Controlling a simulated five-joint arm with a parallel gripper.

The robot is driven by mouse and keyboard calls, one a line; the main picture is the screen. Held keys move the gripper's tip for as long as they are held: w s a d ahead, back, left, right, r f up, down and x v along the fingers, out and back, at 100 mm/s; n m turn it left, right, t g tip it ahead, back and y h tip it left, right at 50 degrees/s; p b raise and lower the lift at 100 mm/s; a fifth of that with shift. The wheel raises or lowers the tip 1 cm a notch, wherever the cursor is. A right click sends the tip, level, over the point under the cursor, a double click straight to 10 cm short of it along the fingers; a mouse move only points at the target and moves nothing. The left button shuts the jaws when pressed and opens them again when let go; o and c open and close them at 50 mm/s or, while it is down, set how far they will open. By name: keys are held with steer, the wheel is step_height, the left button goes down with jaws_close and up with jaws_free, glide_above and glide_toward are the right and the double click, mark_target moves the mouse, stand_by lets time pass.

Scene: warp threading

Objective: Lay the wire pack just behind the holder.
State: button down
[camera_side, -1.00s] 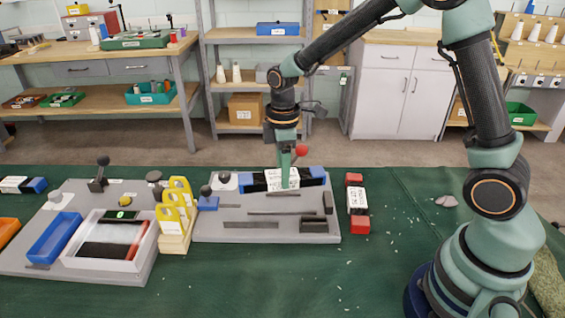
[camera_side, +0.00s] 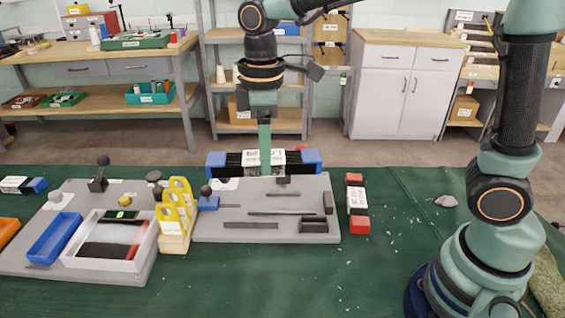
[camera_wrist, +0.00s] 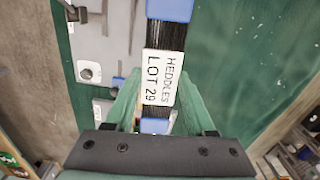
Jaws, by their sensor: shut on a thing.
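The wire pack (camera_side: 294,158) is a black bundle with blue ends and a white label. It is raised above the back edge of the grey slotted board (camera_side: 212,232), lying lengthwise left to right. My gripper (camera_side: 265,158) is shut across its middle from above. In the wrist view the pack (camera_wrist: 166,78) reads "HEDDLES LOT 29" and sits between my green fingers (camera_wrist: 158,98). The grey board may be the holder; I cannot tell for certain. The pack hides part of the board's back edge.
A red-ended pack (camera_side: 356,196) lies right of the board. Yellow tabs in a stand (camera_side: 176,232) are at its left. Green cloth (camera_side: 410,200) at right is mostly clear.

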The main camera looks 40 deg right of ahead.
steer(key=s+a+f, duration=0.1)
steer(key=s+a, duration=0.4)
steer(key=shift+m, duration=0.5)
step_height(320, 180, down, 20)
steer(key=shift+w+a+r, duration=0.1)
steer(key=shift+c, duration=1.2)
jaws_free()
